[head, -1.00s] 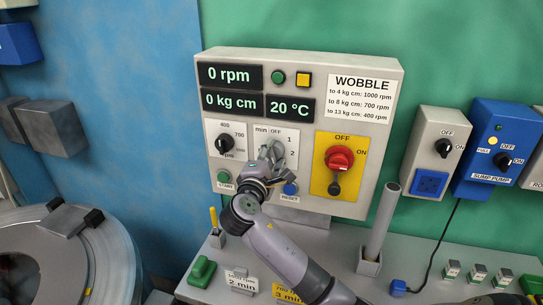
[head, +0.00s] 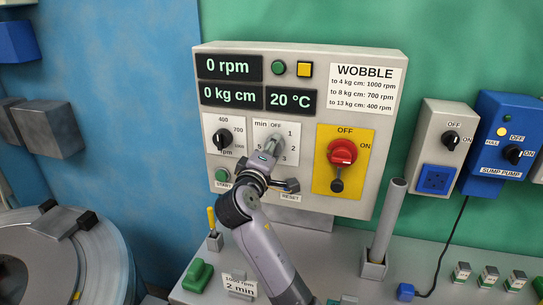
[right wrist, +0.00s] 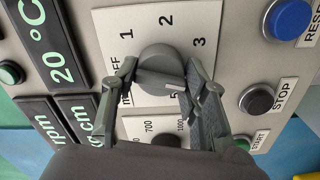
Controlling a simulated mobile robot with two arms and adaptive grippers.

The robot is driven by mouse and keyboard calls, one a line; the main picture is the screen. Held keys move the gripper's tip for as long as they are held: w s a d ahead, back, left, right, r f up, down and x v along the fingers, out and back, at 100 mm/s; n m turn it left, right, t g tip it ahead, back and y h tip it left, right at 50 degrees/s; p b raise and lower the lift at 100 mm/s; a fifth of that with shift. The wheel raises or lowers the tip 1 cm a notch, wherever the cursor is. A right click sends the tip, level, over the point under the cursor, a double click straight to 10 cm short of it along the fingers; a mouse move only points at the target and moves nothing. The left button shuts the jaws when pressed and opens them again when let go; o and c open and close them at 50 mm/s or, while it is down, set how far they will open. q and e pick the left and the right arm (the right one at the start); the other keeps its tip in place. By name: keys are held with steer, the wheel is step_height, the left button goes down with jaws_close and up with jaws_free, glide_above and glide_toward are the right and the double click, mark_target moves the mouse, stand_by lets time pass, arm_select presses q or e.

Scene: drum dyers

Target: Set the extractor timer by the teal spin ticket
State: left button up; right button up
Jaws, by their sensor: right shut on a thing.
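The extractor timer dial (head: 262,127) is a white plate on the grey control panel, marked min, OFF and numbers. Its grey knob shows in the right wrist view (right wrist: 158,62), with a white mark on its lower right side, toward the 5. My right gripper (right wrist: 155,82) is shut on this knob, one finger on each side. It also shows in the head view (head: 268,152), covering part of the dial. The 4 is hidden behind a finger. A white ticket (head: 238,284) reading 1000 rpm, 2 min stands on the bench. I see no teal ticket. My left gripper is out of view.
The speed knob (head: 222,139) is left of the timer, with the green START button (head: 221,174) below. The STOP button (right wrist: 257,101) and blue RESET button (right wrist: 291,20) are close by. A red switch (head: 342,152) is to the right. A grey upright tube (head: 386,222) stands on the bench.

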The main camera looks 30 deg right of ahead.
steer(key=shift+f+m, duration=0.1)
steer(key=shift+m, duration=0.2)
steer(key=o, duration=1.1)
steer(key=shift+o, duration=0.2)
steer(key=shift+a, duration=0.1)
steer(key=v, duration=1.2)
